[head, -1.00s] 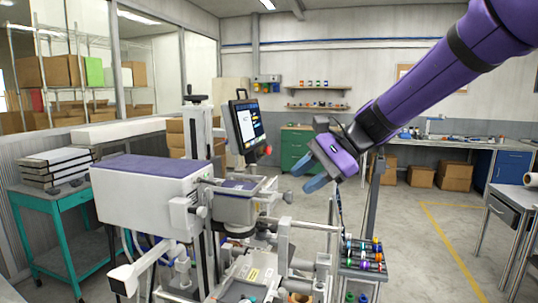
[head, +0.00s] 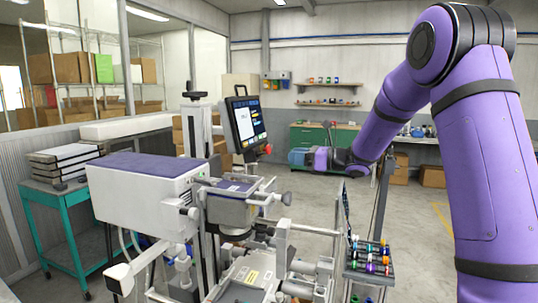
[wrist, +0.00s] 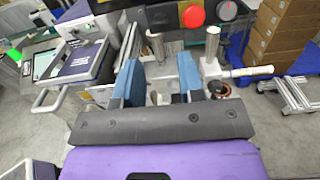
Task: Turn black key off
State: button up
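A dark round switch (wrist: 228,9) with a pale mark sits on the black panel at the top of the wrist view, right of a red push button (wrist: 193,14). It looks like the black key; its exact setting is too small to read. The red button also shows under the screen in the head view (head: 267,149), where I cannot make out the key. My gripper (head: 292,157) is level and points left toward the machine, a little right of the red button. In the wrist view its two blue fingers (wrist: 157,65) are apart with nothing held, short of the panel.
The touchscreen (head: 246,122) stands above the machine (head: 150,180). A rack of coloured pieces (head: 370,258) is below my arm.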

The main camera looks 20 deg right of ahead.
aim_at(261, 154)
jog(key=x, duration=0.9)
jog(key=c, duration=0.6)
jog(key=shift+c, duration=0.2)
jog(key=shift+n, duration=0.4)
jog(key=shift+w+d+r+n+g, duration=0.1)
jog(key=shift+n+g, duration=0.6)
jog(key=shift+n, duration=2.45)
jog(key=shift+a+f+n+g, duration=0.1)
jog(key=shift+n+g, duration=0.6)
jog(key=shift+n, duration=2.5)
jog(key=shift+w+d+r+n+g, duration=0.1)
jog(key=shift+n+g, duration=0.6)
jog(key=shift+n, duration=2.45)
